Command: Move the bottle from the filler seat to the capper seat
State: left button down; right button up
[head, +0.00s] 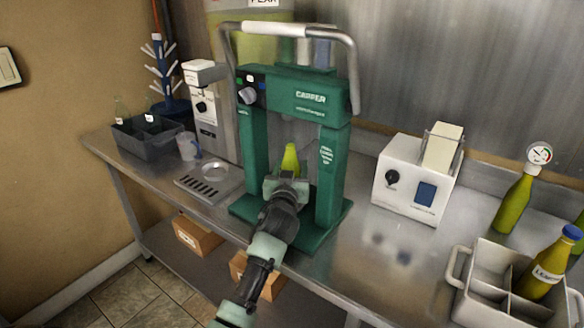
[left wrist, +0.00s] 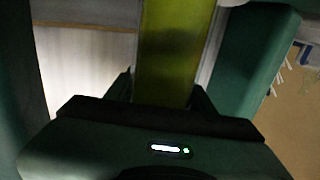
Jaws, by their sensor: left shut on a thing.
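A yellow-green bottle (head: 290,157) stands upright inside the green capper (head: 297,95), between its two posts. My left gripper (head: 287,180) is shut on the bottle, reaching in from the front. It hides the bottle's lower part and the capper seat, so I cannot tell whether the bottle touches the seat. In the left wrist view the bottle (left wrist: 172,55) rises between the fingers, with a green post (left wrist: 248,60) close on the right. The filler (head: 205,105) stands left of the capper, and its round seat (head: 215,173) is empty. My right gripper is not in view.
A grey crate (head: 150,138) with bottles and a clear jug (head: 188,146) stand at the left. A white device (head: 412,180) stands right of the capper. A pale crate (head: 500,285) holding a blue-capped bottle (head: 548,270) and a gauge-topped bottle (head: 514,200) stand further right.

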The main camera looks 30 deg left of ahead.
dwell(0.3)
pick_arm(q)
jog(key=shift+c, duration=2.3)
grip_release()
jog(key=shift+f, duration=0.15)
jog(key=b+v, duration=0.1)
jog(key=v, duration=0.7)
